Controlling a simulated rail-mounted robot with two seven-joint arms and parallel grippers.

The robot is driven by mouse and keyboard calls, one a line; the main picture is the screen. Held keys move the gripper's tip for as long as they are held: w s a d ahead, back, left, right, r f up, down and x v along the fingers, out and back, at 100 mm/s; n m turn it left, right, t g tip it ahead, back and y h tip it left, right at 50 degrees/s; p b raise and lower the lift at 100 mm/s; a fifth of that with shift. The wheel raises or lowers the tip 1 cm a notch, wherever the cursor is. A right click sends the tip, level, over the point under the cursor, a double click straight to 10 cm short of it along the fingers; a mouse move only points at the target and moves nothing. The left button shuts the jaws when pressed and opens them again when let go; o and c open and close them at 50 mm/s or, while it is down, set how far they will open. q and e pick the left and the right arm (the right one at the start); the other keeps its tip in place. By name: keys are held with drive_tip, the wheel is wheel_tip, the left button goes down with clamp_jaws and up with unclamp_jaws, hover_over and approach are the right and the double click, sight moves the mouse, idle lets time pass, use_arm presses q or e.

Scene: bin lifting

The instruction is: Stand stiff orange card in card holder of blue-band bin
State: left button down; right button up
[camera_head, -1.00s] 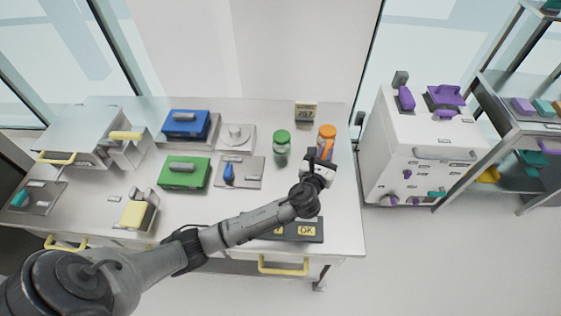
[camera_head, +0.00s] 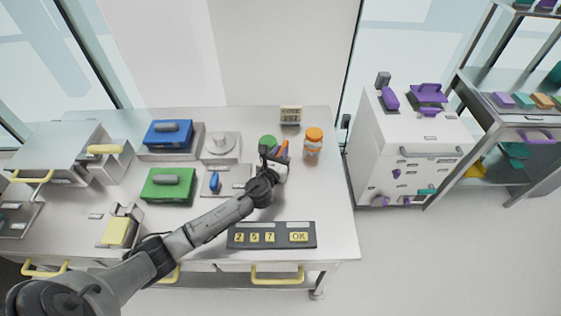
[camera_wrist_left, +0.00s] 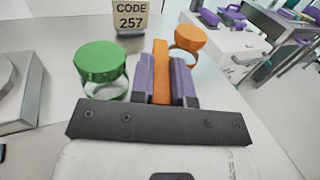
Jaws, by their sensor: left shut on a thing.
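My left gripper (camera_head: 277,154) is shut on a narrow orange card (camera_head: 284,148), above the table between the two jars. In the left wrist view the card (camera_wrist_left: 160,72) stands upright between the purple finger pads (camera_wrist_left: 162,82). The gripper partly covers the green-lidded jar (camera_head: 267,141) in the head view. The card's lower end is hidden by the gripper. I cannot make out a blue-band bin or its card holder in these views. My right gripper is not in view.
An orange-lidded jar (camera_head: 313,134) stands right of the gripper, and a "CODE 257" sign (camera_head: 290,115) stands behind. A keypad (camera_head: 271,229) lies at the table's front. Blue (camera_head: 169,132) and green (camera_head: 167,184) handled boxes are left. A white cabinet (camera_head: 405,135) and shelves stand right.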

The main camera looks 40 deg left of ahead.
use_arm(q)
wheel_tip(320, 180, down, 4)
drive_tip(key=shift+b, duration=0.85)
drive_tip(key=shift+f, duration=0.15)
drive_tip(key=c, duration=1.1)
unclamp_jaws()
